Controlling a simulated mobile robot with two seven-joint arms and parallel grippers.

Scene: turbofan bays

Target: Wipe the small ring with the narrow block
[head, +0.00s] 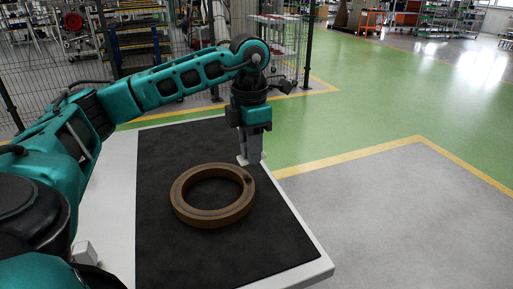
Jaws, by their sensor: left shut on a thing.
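The small ring (178,205) is a brown, flat, thick ring lying on the black mat. My left gripper (249,161) points down just beyond the ring's far right edge. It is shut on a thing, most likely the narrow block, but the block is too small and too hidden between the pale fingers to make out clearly. A small dark spot shows on the ring's right rim, just below the fingertips. I cannot tell whether the held thing touches the ring. My right gripper is not seen.
The black mat (170,155) covers most of a white table (318,268). The mat is clear around the ring. A wire fence (200,30) stands behind the table. Green and grey floor with yellow lines (350,155) lies open to the right.

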